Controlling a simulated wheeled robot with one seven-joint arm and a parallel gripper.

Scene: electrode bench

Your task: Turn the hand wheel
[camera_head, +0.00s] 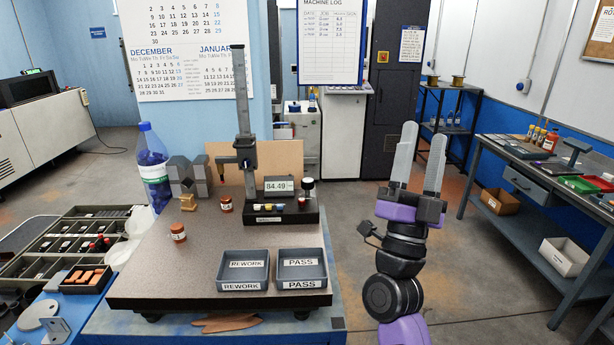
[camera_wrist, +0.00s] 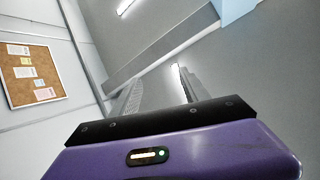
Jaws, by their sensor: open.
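A gauge stand (camera_head: 242,95) with a tall dark column stands at the back of the granite plate (camera_head: 140,283). Its display (camera_head: 279,184) reads 84.49. A small dark knob with a white part (camera_head: 308,186) sits at the right end of its base. I cannot tell for sure which part is the hand wheel. My gripper (camera_head: 424,132) is right of the plate, pointing up, apart from the stand. Its two grey fingers are spread with nothing between them. In the wrist view my gripper (camera_wrist: 157,85) faces the ceiling and wall; the stand is not in that view.
REWORK (camera_head: 244,287) and PASS (camera_head: 302,285) trays lie at the plate's front. A blue-capped bottle (camera_head: 153,165), grey V-block (camera_head: 190,178) and small orange jars (camera_head: 226,204) are to the left. A side bench (camera_head: 530,180) stands at right. Floor between is clear.

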